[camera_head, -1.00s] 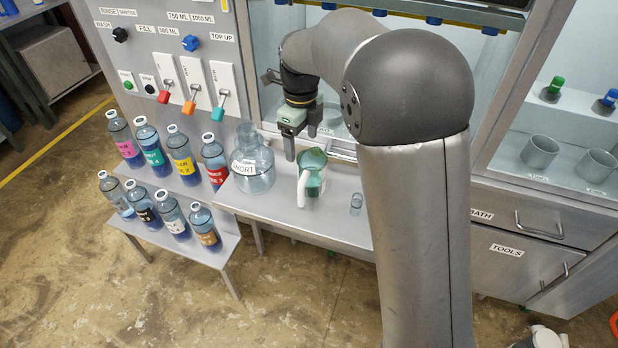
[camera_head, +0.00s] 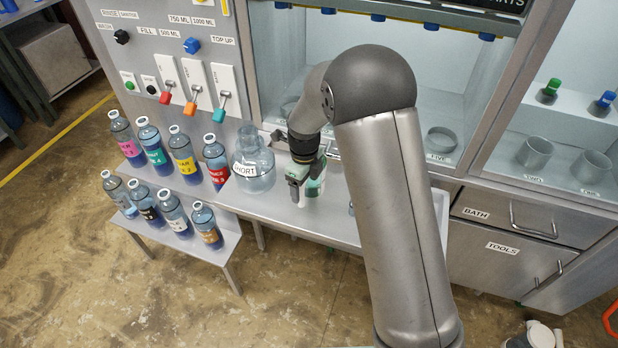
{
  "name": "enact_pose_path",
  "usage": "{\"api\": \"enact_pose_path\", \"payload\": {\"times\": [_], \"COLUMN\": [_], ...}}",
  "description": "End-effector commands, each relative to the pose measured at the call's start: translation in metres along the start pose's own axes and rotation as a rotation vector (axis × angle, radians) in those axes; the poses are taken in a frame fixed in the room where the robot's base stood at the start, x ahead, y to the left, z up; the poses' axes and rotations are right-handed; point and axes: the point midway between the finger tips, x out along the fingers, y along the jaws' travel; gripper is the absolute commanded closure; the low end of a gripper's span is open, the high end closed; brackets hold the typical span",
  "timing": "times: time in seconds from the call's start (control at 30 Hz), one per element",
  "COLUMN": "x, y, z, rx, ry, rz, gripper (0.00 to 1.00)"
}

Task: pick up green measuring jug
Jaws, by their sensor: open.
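The green measuring jug (camera_head: 315,187) stands on the grey metal shelf in front of the cabinet. It is mostly hidden behind my gripper, and only a strip of its green-tinted side shows on the right. My gripper (camera_head: 299,200) points down and is open, with its fingers low at the jug. I cannot tell whether the fingers straddle the jug's handle or wall, or touch it.
A large clear jug labelled SHORT (camera_head: 254,163) stands just left of my gripper. Several labelled bottles (camera_head: 174,215) fill a two-step rack further left. A small clear cup (camera_head: 351,209) is mostly hidden by my arm. The shelf's front strip (camera_head: 275,213) is bare.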

Motion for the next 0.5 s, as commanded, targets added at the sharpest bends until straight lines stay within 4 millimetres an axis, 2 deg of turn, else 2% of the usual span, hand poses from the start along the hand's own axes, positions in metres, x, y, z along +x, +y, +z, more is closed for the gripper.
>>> {"api": "enact_pose_path", "payload": {"times": [0.27,0.3,0.5], "x": [0.0063,0.0062,0.0061], "y": [0.0000,0.0000,0.0000], "z": [0.0000,0.0000,0.0000], "rx": [0.000,0.000,0.000], "ry": [-0.001,-0.001,0.000], "rz": [-0.001,-0.001,0.000], "gripper": [0.24,0.26,0.82]}}
